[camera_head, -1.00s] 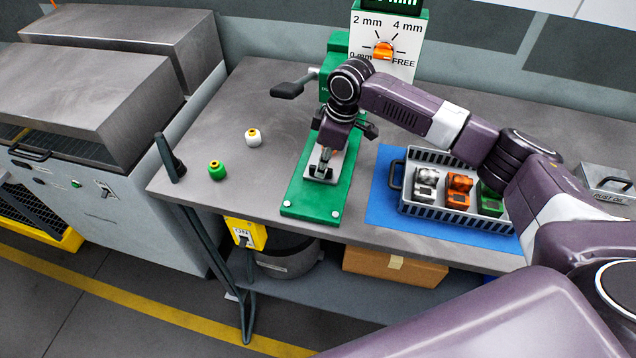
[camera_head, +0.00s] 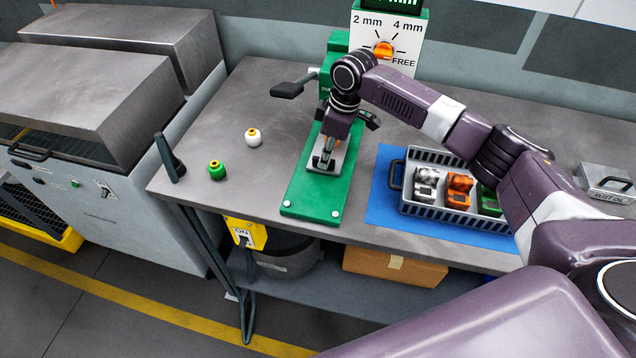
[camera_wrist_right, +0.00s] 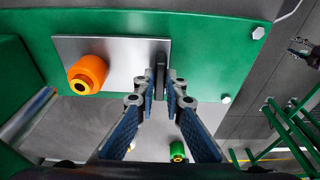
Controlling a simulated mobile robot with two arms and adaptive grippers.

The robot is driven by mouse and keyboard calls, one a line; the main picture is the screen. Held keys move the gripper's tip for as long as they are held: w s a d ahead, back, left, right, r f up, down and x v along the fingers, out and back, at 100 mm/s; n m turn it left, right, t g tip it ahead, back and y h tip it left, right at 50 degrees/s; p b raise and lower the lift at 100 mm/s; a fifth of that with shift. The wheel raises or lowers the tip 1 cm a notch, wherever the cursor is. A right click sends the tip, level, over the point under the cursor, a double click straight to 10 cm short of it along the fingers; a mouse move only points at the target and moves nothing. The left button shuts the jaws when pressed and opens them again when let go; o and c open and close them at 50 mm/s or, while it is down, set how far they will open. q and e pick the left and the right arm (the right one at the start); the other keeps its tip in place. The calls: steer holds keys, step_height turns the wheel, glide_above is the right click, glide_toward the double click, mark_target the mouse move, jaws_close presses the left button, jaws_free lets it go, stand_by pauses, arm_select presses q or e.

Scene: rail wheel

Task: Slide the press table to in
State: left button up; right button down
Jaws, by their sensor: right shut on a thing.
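The press table is a silver plate (camera_head: 337,163) on the green base of the press (camera_head: 315,195). In the right wrist view the plate (camera_wrist_right: 122,55) carries an orange wheel-like part (camera_wrist_right: 87,74) on its left part. My right gripper (camera_head: 323,162) points down at the plate. In the wrist view its fingers (camera_wrist_right: 161,82) are shut on a dark upright handle (camera_wrist_right: 160,62) at the plate's edge. My wrist hides part of the plate and the press column in the head view. My left gripper is not in view.
A grey crate (camera_head: 432,208) with several parts sits on a blue mat (camera_head: 382,208) to the right. The press lever (camera_head: 290,88) sticks out left.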

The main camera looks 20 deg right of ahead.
steer(key=shift+w, duration=0.1)
steer(key=shift+w+d, duration=0.8)
steer(key=shift+w, duration=0.3)
steer(key=c, duration=2.5)
jaws_free()
steer(key=shift+w, duration=0.1)
steer(key=o, duration=0.7)
step_height(320, 180, up, 6)
steer(key=p, duration=0.5)
